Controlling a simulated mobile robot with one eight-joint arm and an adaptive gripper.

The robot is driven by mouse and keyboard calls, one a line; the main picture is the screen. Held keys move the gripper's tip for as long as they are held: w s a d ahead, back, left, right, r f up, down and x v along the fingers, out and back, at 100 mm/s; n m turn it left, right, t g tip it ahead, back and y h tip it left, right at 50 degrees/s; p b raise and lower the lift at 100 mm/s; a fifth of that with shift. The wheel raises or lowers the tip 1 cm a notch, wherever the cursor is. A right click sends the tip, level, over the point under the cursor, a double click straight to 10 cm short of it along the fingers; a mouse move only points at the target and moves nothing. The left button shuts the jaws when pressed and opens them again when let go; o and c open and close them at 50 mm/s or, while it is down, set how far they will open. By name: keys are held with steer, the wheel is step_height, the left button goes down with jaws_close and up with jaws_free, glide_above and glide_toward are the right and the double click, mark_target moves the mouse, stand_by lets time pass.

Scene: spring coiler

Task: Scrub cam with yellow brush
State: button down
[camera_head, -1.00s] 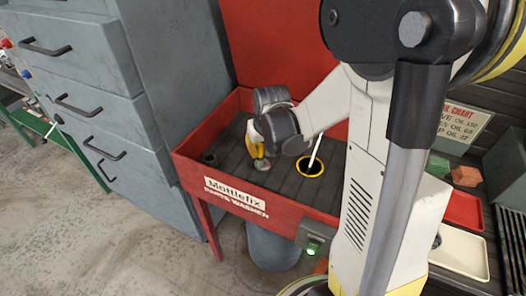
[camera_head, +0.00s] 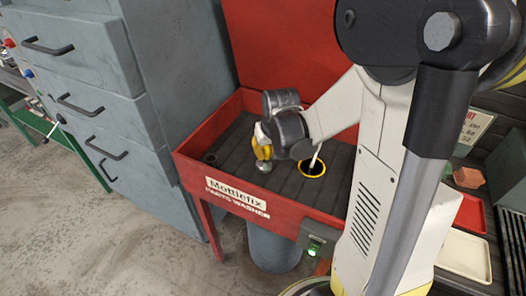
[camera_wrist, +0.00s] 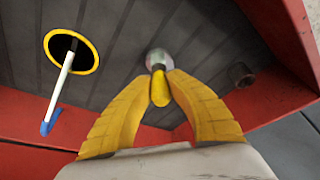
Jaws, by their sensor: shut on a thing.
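My gripper (camera_wrist: 160,85) has yellow fingers and is shut on the yellow handle of the brush (camera_wrist: 160,88), inside the red parts washer. The brush's pale, rounded grey head (camera_wrist: 158,59) points away from my gripper, towards the dark ribbed floor of the washer. In the head view my gripper (camera_head: 263,152) is over the middle of the basin, with the brush head (camera_head: 264,166) just below it. I cannot tell whether the head touches the floor. A short dark cylinder (camera_wrist: 241,74) stands at the basin's left end (camera_head: 210,158); I cannot tell if it is the cam.
A yellow-ringed hole (camera_head: 312,167) in the washer floor has a white rod (camera_wrist: 63,85) with a blue end standing out of it. Red washer walls (camera_head: 240,185) surround the basin. Grey drawers (camera_head: 90,80) stand at left; red and cream trays (camera_head: 463,254) lie at right.

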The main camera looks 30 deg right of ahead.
steer(key=shift+w+a+r, duration=0.1)
steer(key=shift+w+a, duration=0.35)
steer(key=shift+w, duration=0.2)
steer(key=shift+w+a, duration=0.4)
steer(key=shift+w, duration=0.25)
steer(key=shift+s+d, duration=0.45)
steer(key=shift+s, duration=0.25)
steer(key=shift+s+d, duration=0.4)
steer(key=shift+s, duration=0.25)
steer(key=shift+w+a, duration=0.45)
steer(key=shift+w, duration=0.25)
steer(key=shift+w+a, duration=0.45)
steer(key=shift+w, duration=0.2)
step_height(320, 180, up, 7)
steer(key=p, duration=0.5)
steer(key=shift+d, duration=0.1)
